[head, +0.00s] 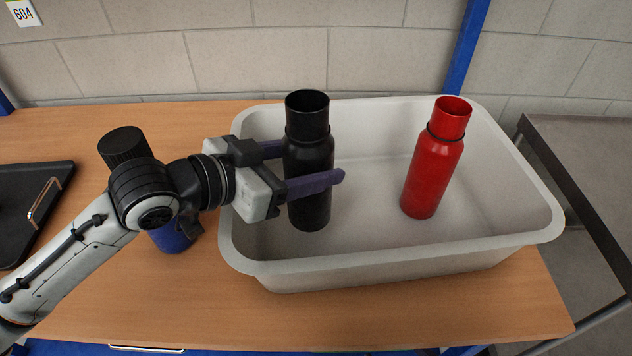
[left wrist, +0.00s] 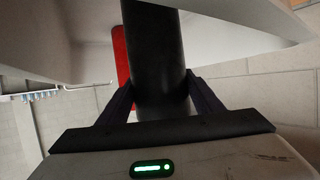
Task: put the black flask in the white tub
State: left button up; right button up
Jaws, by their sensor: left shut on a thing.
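The black flask (head: 308,165) is upright inside the left part of the white tub (head: 400,265). My left gripper (head: 313,168) reaches in over the tub's left wall and is shut on the flask, with one finger on each side of it. In the left wrist view the flask (left wrist: 153,62) is between the two fingers (left wrist: 160,100). Whether the flask's base touches the tub floor cannot be told for sure. My right gripper is in neither view.
A red flask (head: 434,165) stands in the right part of the tub. A blue object (head: 172,238) is partly hidden behind my left arm on the wooden table (head: 180,300). A black tray (head: 30,205) lies at the left. A metal table (head: 590,150) stands right.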

pick_arm(q)
jog(key=shift+f, duration=2)
jog(key=o, duration=1.5)
jog(key=shift+f, duration=0.15)
jog(key=shift+c, duration=0.2)
jog(key=v, duration=1.2)
jog(key=shift+b, duration=0.3)
jog(key=shift+a, duration=0.1)
